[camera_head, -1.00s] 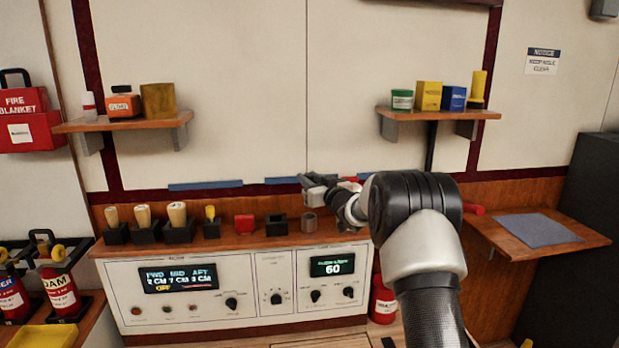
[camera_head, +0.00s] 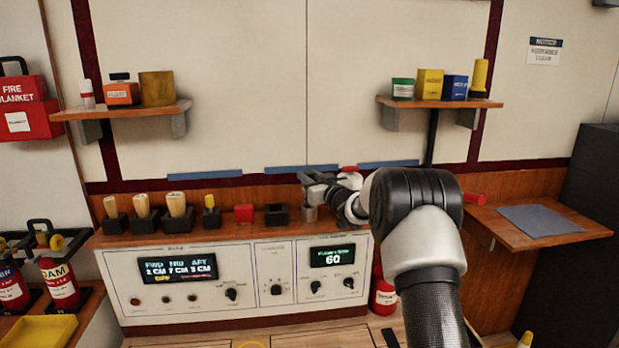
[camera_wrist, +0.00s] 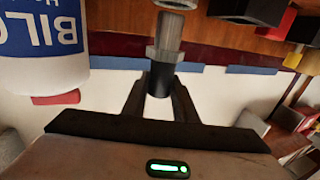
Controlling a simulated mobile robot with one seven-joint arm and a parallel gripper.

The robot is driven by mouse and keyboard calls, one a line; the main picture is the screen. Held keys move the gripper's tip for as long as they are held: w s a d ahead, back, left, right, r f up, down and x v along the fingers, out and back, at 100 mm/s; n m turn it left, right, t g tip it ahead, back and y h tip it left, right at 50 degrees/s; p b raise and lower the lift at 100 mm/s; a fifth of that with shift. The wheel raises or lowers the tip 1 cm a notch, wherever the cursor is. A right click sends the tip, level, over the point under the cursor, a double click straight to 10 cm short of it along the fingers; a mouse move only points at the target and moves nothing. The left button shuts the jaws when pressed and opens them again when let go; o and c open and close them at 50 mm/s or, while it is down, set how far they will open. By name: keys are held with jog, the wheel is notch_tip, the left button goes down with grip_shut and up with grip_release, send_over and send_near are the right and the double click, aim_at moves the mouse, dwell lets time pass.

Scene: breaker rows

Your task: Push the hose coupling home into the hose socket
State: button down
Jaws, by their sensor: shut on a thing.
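My gripper (camera_wrist: 160,100) is shut on the dark end of the hose coupling (camera_wrist: 163,78). The coupling has a grey collar and a narrower grey barrel pointing away from the jaws. The barrel's far end meets a wider grey ring, the hose socket (camera_wrist: 180,4), cut off by the top edge of the wrist view. I cannot tell how deep the barrel sits in it. In the head view my gripper (camera_head: 312,184) is just above the grey socket (camera_head: 309,215) on the counter, its top covered by the gripper.
A black square holder (camera_head: 276,214) and a red block (camera_head: 244,212) stand just left of the socket. Several wooden-handled pieces stand further left. A white canister with a blue label (camera_wrist: 42,40) is close beside the gripper in the wrist view.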

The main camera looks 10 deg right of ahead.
jog(key=shift+f+b, duration=1.75)
jog(key=shift+f, duration=0.95)
jog(key=c, duration=1.3)
grip_release()
jog(key=shift+c, duration=0.2)
jog(key=p+v, duration=0.2)
jog(key=v, duration=1.5)
jog(key=shift+s, duration=0.2)
